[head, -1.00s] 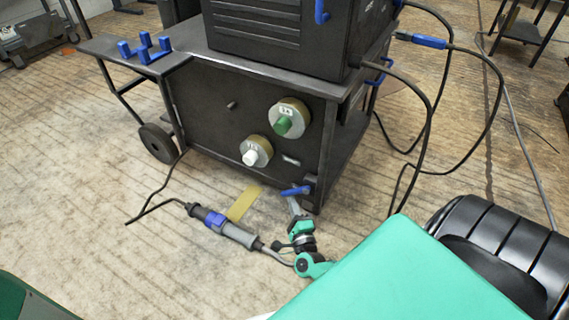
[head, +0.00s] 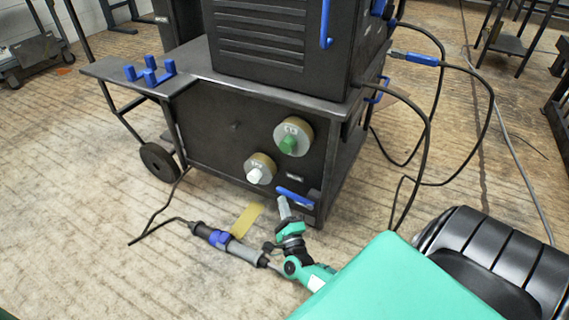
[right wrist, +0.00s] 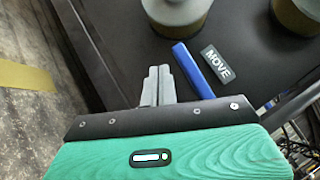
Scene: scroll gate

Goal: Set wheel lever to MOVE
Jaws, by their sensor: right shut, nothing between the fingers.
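The blue wheel lever (head: 296,198) is low on the front of the dark cart, near its right corner. In the head view it slopes, left end higher than right. In the right wrist view the lever (right wrist: 194,71) lies alongside a plate marked MOVE (right wrist: 215,64). My right gripper (head: 284,208) is shut and empty just below and left of the lever. Its fingers (right wrist: 158,85) show close beside the lever in the right wrist view; I cannot tell whether they touch. My left gripper is not in view.
A green-knobbed dial (head: 293,137) and a white-knobbed dial (head: 259,169) are above the lever. A grey and blue torch (head: 225,240) lies on the floor left of my right arm, by a yellow strip (head: 246,220). Black cables hang at the cart's right.

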